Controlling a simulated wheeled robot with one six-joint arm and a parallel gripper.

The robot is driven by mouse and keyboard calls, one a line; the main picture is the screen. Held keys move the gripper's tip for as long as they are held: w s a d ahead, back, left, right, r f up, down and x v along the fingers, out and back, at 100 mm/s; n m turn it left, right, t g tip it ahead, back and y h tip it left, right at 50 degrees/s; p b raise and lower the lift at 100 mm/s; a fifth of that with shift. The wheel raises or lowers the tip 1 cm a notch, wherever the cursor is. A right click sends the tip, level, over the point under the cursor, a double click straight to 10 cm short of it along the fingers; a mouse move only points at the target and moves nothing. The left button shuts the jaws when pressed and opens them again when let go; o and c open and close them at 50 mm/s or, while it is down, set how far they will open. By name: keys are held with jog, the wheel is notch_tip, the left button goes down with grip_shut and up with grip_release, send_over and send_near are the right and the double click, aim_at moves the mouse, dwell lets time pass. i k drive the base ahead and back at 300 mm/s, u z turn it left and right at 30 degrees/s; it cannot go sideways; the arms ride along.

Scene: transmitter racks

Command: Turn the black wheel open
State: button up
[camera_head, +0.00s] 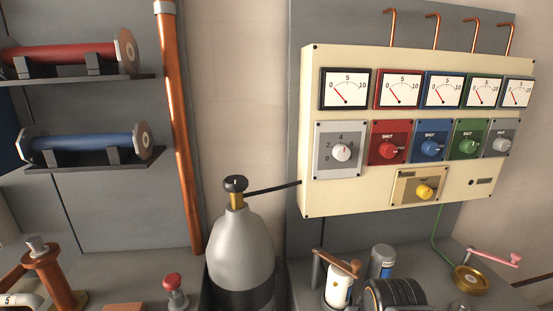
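A small black wheel (235,184) sits on top of a brass valve stem (236,202) on a grey gas cylinder (241,248). The cylinder stands upright at the bottom middle, its lower part black. A thin black hose (273,188) runs from the valve to the cream panel (309,130). Whether the wheel stands open or closed cannot be told. My gripper is not in view.
The panel carries several white gauges (345,89) and coloured knobs (391,150). A copper pipe (179,130) rises left of the cylinder. A red-topped knob (173,281) stands left, and a crank with a wooden handle (337,263) right. The space above the wheel is clear.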

aim_at(235, 184)
jog(key=k, duration=0.5)
jog(key=z, duration=0.6)
jog(key=i, duration=0.4)
jog(key=u, duration=2.55)
jog(key=i, duration=0.5)
jog(key=u, duration=0.05)
